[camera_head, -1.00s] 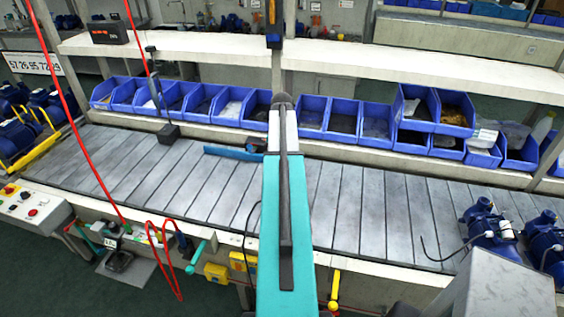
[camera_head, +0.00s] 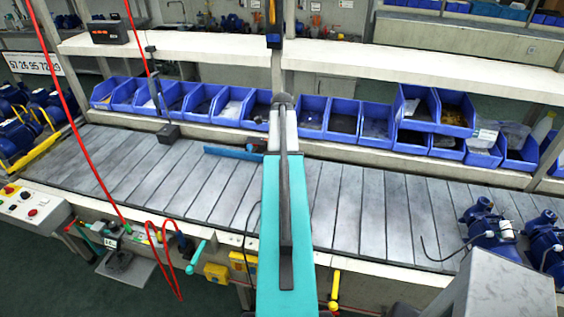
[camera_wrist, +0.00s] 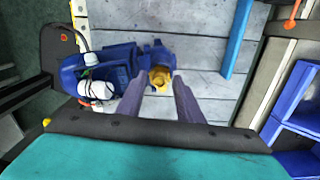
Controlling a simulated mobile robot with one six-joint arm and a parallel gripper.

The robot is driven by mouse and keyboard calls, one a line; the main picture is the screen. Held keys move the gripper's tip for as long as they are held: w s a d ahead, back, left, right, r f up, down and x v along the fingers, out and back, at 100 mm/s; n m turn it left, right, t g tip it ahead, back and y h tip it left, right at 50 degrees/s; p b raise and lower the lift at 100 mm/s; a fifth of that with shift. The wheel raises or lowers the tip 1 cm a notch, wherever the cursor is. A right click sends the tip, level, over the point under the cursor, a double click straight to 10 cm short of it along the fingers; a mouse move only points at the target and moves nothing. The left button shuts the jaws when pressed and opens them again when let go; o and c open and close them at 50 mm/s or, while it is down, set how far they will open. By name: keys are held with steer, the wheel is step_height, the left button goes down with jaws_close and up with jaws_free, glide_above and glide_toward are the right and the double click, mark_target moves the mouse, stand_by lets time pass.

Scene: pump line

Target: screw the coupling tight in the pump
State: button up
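A blue pump (camera_wrist: 97,72) lies on the grey slatted surface in the wrist view. A yellow, brass-coloured coupling (camera_wrist: 161,77) shows at its right end, at the pump's opening. How far it is seated cannot be told. My gripper (camera_wrist: 158,79) has its two fingers apart, with the coupling showing in the gap beyond the tips. No contact between fingers and coupling can be made out. In the head view my teal arm hides the gripper and this pump.
More blue pumps (camera_head: 491,229) stand on the slatted conveyor (camera_head: 345,210) at the right. Blue bins (camera_head: 344,117) line its back edge. A blue bar (camera_head: 233,152) lies near my arm, also seen in the wrist view (camera_wrist: 238,38). The conveyor's left stretch is mostly clear.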

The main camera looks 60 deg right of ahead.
steer(key=shift+n, duration=1.6)
steer(key=shift+n, duration=1.7)
steer(key=shift+n, duration=1.7)
